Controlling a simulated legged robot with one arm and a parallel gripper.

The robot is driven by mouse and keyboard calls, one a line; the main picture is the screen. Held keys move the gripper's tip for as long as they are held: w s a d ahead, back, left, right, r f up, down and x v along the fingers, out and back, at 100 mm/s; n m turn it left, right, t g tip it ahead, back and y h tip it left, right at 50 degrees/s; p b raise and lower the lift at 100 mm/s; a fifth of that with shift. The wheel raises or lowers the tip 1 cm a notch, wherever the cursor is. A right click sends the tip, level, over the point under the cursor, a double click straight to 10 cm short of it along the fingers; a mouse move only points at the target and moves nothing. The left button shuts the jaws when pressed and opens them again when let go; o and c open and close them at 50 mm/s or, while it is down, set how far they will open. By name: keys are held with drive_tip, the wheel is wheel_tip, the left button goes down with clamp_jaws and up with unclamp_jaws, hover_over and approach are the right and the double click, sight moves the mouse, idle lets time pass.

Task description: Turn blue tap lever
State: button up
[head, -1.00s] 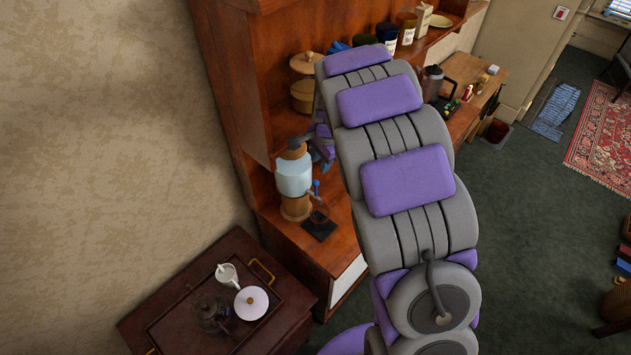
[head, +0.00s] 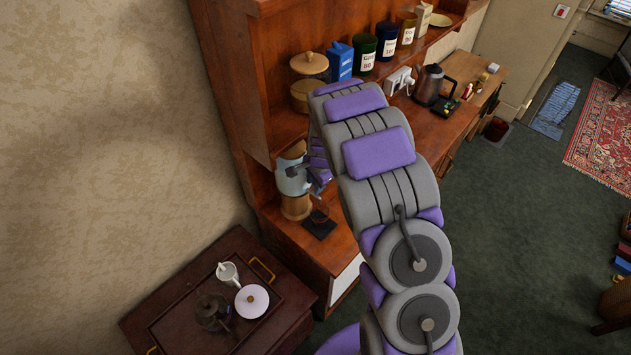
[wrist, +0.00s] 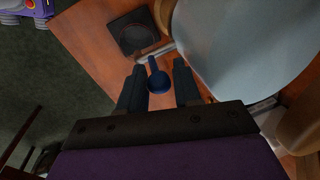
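The blue tap lever (wrist: 157,80) shows in the wrist view between my two fingers, with its rounded end towards my palm. My gripper (wrist: 159,72) is open, one dark finger on each side of the lever, with a visible gap on both sides. The lever belongs to a drink dispenser with a pale blue tank (wrist: 232,38) and wooden ends. In the head view the dispenser (head: 294,207) stands on the wooden cabinet, and my gripper (head: 300,171) is in front of its tank. I cannot make out the lever there.
A glass (head: 320,214) and black square mat (head: 319,230) are just below the tap. A tray (head: 176,312) with a white jug (head: 228,274) is on the lower table.

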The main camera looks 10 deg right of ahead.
drive_tip(key=shift+c, duration=0.2)
clamp_jaws()
drive_tip(key=shift+d+t+b, duration=0.1)
drive_tip(key=shift+t+b, duration=0.2)
drive_tip(key=shift+b, duration=0.2)
drive_tip(key=b, duration=0.2)
drive_tip(key=s+t+y+b, duration=0.1)
drive_tip(key=b, duration=0.1)
drive_tip(key=shift+d+f+t, duration=0.2)
drive_tip(key=shift+d+t, duration=0.1)
drive_tip(key=shift+d, duration=0.05)
drive_tip(key=shift+d+r+y+b, duration=0.15)
drive_tip(key=shift+y+b, duration=0.15)
drive_tip(key=shift+b, duration=0.3)
